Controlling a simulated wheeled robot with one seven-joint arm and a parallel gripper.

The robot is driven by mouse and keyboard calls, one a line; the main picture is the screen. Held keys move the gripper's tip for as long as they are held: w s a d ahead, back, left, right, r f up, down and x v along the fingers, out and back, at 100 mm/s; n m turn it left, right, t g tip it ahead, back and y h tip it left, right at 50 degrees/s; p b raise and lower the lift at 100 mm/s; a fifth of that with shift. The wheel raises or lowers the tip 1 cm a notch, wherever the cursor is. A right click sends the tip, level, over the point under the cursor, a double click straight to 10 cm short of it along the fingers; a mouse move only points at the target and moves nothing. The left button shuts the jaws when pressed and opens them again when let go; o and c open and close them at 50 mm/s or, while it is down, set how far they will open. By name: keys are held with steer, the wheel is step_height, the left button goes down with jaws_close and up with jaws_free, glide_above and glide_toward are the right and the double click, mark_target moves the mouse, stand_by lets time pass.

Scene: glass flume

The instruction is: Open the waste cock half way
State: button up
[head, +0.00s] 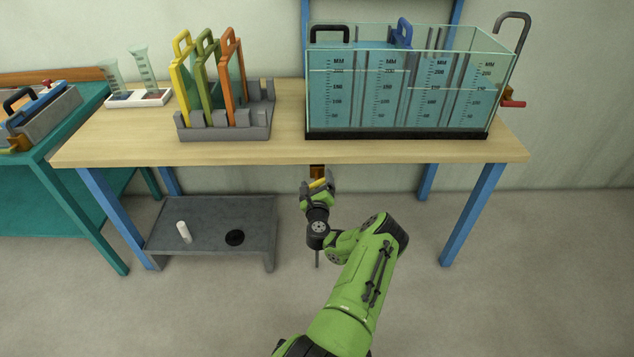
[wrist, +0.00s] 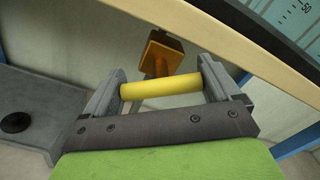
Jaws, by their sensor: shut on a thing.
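The waste cock hangs under the front edge of the wooden table. Its orange-brown body (head: 317,170) also shows in the wrist view (wrist: 163,52). Its yellow handle (wrist: 160,88) is a round bar lying almost crosswise in the wrist view, in front of the body; in the head view the handle (head: 318,183) is small and slightly tilted. My gripper (head: 318,188) is below the table edge, shut on the yellow handle, with one finger at each end of the bar. The link between handle and body is partly hidden.
A glass flume tank (head: 400,134) with water stands on the table (head: 290,150) above. A low grey shelf (head: 210,215) with a white cylinder (head: 184,231) and a black disc (head: 235,237) is at left. Blue table legs (head: 474,213) flank the space; the floor at right is clear.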

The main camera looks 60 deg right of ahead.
steer(key=shift+n, duration=1.1)
steer(key=o, duration=0.8)
steer(key=shift+f, duration=0.1)
